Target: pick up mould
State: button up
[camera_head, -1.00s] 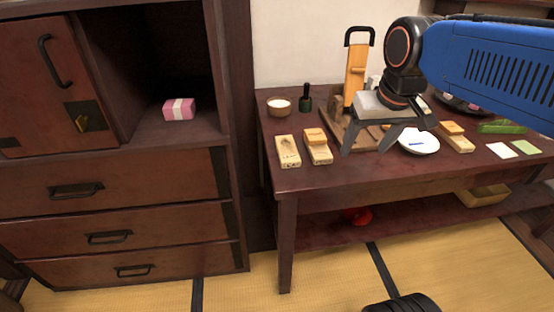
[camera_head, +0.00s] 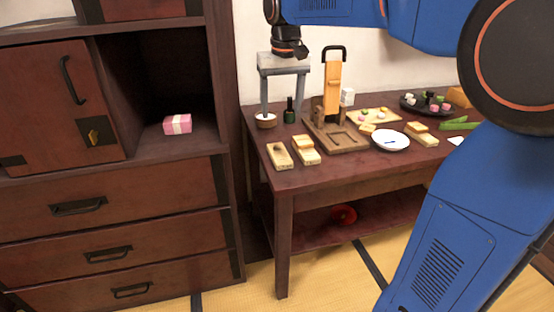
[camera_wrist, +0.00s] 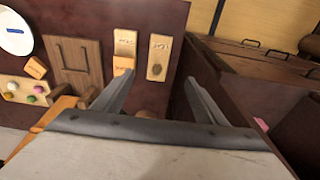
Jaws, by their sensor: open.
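A pale wooden mould (camera_head: 280,154) with a small hollow lies at the table's front left; it also shows in the wrist view (camera_wrist: 157,66). Beside it is a second mould (camera_head: 308,158) with a wooden block on top, also in the wrist view (camera_wrist: 125,42). A third, similar mould (camera_head: 425,141) lies right of the white plate. My gripper (camera_head: 284,105) is open and empty, pointing down above the table's back left, over the bowl area behind the moulds. In the wrist view its fingers (camera_wrist: 160,78) are spread wide, apart from the moulds.
A wooden press (camera_head: 333,85) with a tall lever stands to the right, near a white plate (camera_head: 389,141). A dark cabinet (camera_head: 170,174) stands left of the table (camera_head: 320,178).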

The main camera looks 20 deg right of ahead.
send_over(279, 152)
jog(key=s, duration=0.2)
notch_tip(279, 152, down, 11)
jog(key=shift+a+r, duration=0.1)
jog(key=shift+r, duration=0.1)
jog(key=shift+w+f, duration=0.25)
jog(key=shift+f, duration=0.7)
jog(key=shift+w+f, duration=0.25)
jog(key=shift+f, duration=0.7)
jog(key=shift+w+f, duration=0.25)
jog(key=shift+f, duration=0.7)
jog(key=c, duration=1.2)
